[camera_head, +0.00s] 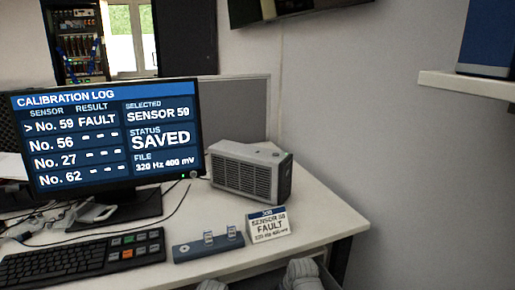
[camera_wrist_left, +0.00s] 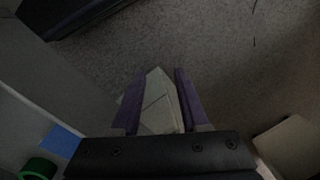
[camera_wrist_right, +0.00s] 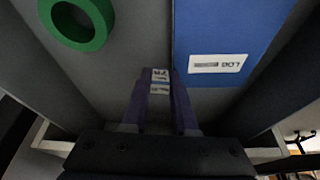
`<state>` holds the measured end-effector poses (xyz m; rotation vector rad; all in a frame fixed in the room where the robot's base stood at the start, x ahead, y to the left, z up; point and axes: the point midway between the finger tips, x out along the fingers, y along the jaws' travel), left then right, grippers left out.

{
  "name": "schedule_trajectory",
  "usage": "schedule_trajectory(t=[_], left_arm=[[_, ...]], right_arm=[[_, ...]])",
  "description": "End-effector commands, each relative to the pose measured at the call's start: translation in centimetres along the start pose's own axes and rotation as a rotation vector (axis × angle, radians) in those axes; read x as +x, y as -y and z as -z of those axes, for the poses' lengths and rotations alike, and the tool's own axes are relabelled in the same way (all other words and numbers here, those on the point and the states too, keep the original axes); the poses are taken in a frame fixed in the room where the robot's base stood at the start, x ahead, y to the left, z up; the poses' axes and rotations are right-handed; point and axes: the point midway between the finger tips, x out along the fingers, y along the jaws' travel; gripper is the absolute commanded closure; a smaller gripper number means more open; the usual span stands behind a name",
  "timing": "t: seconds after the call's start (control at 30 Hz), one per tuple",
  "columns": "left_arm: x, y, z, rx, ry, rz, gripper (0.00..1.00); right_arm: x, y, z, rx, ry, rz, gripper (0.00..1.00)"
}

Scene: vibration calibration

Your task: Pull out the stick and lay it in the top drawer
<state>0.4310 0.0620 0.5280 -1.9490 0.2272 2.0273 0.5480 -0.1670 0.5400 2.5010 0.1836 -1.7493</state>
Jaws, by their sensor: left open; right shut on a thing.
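In the right wrist view, my right gripper (camera_wrist_right: 160,80) has its purple fingers closed on a small stick (camera_wrist_right: 160,76) with a pale, printed label. It points down into the grey open drawer (camera_wrist_right: 140,40); whether the stick touches the drawer floor I cannot tell. In the head view, a blue-grey holder (camera_head: 190,250) with two small upright pieces stands on the desk. Both gripper tips are hidden below the desk edge there.
The drawer holds a green ring (camera_wrist_right: 75,22) and a blue log book (camera_wrist_right: 220,35). On the desk (camera_head: 315,215) are a monitor (camera_head: 105,140), keyboard (camera_head: 80,262), grey vented box (camera_head: 250,172) and a card reading Sensor 59 Fault (camera_head: 268,226). A white shelf (camera_head: 465,85) is at right.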

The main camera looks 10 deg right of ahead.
Motion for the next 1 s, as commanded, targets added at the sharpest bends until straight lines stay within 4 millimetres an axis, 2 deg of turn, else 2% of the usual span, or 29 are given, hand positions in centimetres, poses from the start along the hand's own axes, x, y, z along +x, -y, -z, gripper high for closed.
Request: schedule_trajectory(t=[1.0], left_arm=[[1.3, -0.1, 0.1, 0.0, 0.0, 0.0, 0.55]], right_arm=[[1.3, 0.0, -0.6, -0.003, 0.006, -0.001, 1.0]])
